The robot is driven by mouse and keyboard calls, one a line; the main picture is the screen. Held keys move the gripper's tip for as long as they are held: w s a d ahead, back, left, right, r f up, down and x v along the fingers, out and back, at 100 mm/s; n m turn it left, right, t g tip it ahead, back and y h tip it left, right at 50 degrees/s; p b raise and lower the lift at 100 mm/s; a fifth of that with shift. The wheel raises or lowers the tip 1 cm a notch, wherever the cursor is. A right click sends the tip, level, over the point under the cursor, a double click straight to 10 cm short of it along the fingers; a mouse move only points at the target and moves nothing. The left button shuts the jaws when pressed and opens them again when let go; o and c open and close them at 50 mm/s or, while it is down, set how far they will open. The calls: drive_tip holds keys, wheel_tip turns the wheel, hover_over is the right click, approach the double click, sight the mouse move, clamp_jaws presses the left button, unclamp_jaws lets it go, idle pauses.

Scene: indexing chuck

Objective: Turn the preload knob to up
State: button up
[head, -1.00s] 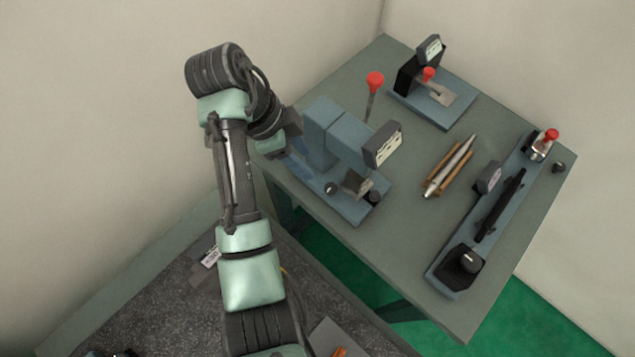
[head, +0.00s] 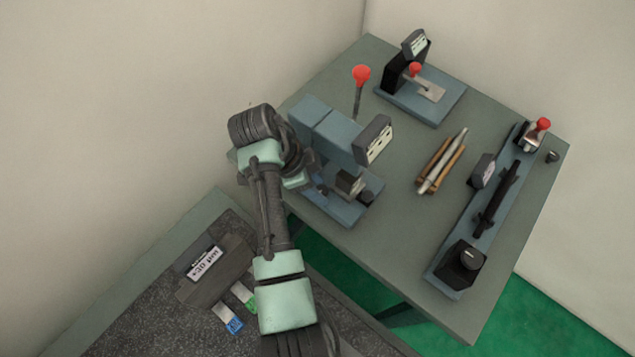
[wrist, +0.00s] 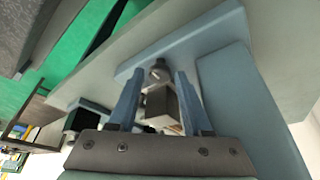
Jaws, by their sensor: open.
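A small dark round knob (wrist: 157,66) stands on the blue base plate of the bench press. In the wrist view it shows beyond and between my fingertips; I cannot tell how far off it is or read its pointer. My gripper (wrist: 159,77) is open with nothing between its blue fingers. In the head view my gripper (head: 320,189) is low at the front left of the press (head: 331,135), and my arm and fingers hide the small knob. Another black knob with a white mark (head: 469,259) sits on a black block at the right fixture.
A grey block (head: 350,183) stands on the press base close to my fingers, below a tilted gauge box (head: 374,139). A red-balled lever (head: 361,74) rises behind the press. A metal pin on a wooden cradle (head: 441,162) lies mid-table, with bare tabletop (head: 395,225) in front.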

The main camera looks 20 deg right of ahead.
drive_tip(key=shift+f, duration=0.1)
clamp_jaws()
idle(0.4)
drive_tip(key=n+p, duration=0.1)
drive_tip(key=n+t+p, duration=0.1)
drive_tip(key=n+p, duration=0.1)
drive_tip(key=shift+s+r, duration=0.15)
drive_tip(key=shift+r, duration=0.1)
drive_tip(key=n+t+p, duration=0.1)
drive_tip(key=n, duration=0.1)
drive_tip(key=n+t+p, duration=0.1)
drive_tip(key=n+p, duration=0.1)
drive_tip(key=n, duration=0.1)
drive_tip(key=shift+s+d+y, duration=0.1)
drive_tip(key=shift+s+y, duration=0.05)
drive_tip(key=shift+y, duration=0.15)
drive_tip(key=n+t+y+p, duration=0.1)
drive_tip(key=n+p, duration=0.1)
drive_tip(key=n, duration=0.2)
drive_tip(key=shift+s+d, duration=0.1)
drive_tip(key=shift+d, duration=0.05)
drive_tip(key=shift+d+f+n+t+y+p, duration=0.1)
drive_tip(key=shift+n+t+y+p, duration=0.25)
drive_tip(key=shift+n, duration=0.9)
drive_tip(key=shift+d+f+n+t+y+p, duration=0.15)
drive_tip(key=shift+n+y+p, duration=0.4)
drive_tip(key=shift+n, duration=0.7)
drive_tip(key=shift+a+r, duration=0.1)
